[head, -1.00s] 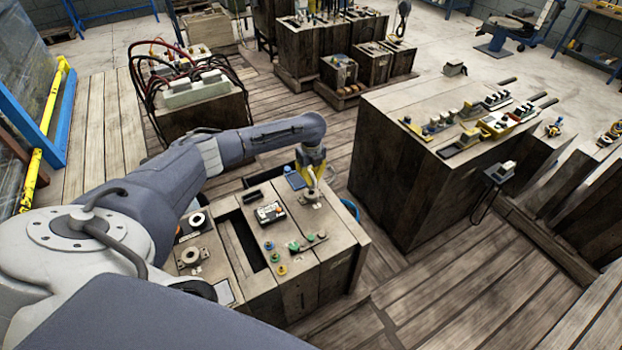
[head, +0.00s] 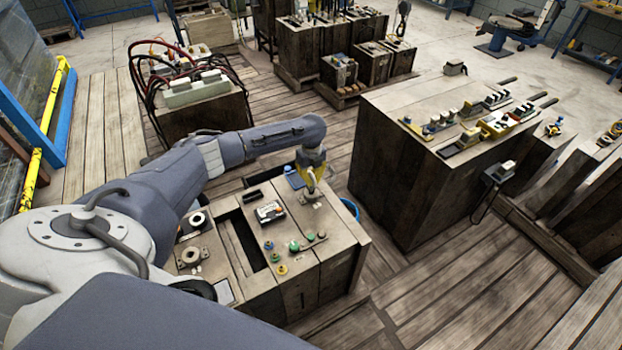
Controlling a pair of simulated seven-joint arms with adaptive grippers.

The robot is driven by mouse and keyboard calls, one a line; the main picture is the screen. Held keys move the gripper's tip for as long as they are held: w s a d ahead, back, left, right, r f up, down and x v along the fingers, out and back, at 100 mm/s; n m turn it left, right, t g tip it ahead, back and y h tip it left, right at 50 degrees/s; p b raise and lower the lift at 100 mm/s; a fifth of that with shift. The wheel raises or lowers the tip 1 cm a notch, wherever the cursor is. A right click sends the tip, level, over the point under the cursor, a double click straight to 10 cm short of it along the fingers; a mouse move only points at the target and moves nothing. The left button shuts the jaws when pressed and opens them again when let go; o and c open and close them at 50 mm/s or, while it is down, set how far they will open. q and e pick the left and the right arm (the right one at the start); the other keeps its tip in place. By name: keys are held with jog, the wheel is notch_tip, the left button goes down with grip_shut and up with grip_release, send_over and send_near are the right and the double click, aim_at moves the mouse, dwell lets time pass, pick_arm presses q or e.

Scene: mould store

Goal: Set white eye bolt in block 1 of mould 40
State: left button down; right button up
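My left gripper (head: 313,189) points down over the back right corner of the near wooden mould assembly (head: 330,225). Its fingertips are at or just above the top face, next to a small blue item (head: 294,178). The fingers are small and blurred here, so I cannot tell if they are open or shut, or whether a white eye bolt is between them. Several small eye bolts or knobs stand on the same top, among them a green one (head: 294,246) and a yellow one (head: 282,270). I cannot read any mould or block number. My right gripper is out of view.
A black and white device (head: 270,212) lies on the near top, beside a long dark slot (head: 242,243). A large mould block (head: 400,165) with tool trays stands to the right. A hosed unit (head: 198,100) stands behind on the left. Plank floor lies between.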

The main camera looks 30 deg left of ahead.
pick_arm(q)
jog(key=shift+f, duration=1)
dwell(1.4)
